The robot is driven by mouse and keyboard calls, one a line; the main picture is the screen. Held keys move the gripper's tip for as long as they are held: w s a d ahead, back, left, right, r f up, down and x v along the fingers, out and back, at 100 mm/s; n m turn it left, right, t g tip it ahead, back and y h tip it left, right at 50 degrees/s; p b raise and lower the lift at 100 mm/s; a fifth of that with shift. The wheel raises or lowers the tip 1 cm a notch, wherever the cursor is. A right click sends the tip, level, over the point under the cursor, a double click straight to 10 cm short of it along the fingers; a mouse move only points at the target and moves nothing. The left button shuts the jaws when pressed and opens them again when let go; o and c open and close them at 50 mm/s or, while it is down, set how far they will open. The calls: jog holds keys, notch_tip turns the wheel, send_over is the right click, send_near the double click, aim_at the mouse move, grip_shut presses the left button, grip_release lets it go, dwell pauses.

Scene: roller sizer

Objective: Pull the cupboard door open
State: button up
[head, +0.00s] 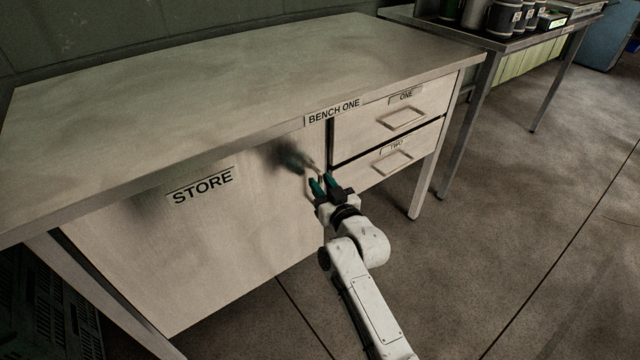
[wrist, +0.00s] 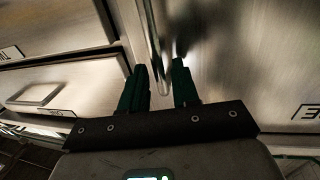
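The cupboard door (head: 220,235), a pale panel labelled STORE, fills the left of the bench front in the head view and looks closed. Its upright metal bar handle (head: 311,164) is near the door's right edge, partly hidden by my gripper. My gripper (head: 321,177) is at the handle, with its dark green fingers spread. In the wrist view the handle (wrist: 153,35) runs down between the two fingers of my gripper (wrist: 160,66), with gaps visible beside it. The fingers do not look closed on it.
Two drawers, ONE (head: 400,112) and TWO (head: 390,160), are shut right of the door. The bench top (head: 220,75) overhangs above. A side table (head: 500,42) with several dark canisters stands at the back right. The floor (head: 480,240) in front is clear.

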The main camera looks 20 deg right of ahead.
jog(key=shift+w, duration=0.7)
jog(key=shift+c, duration=0.2)
grip_shut()
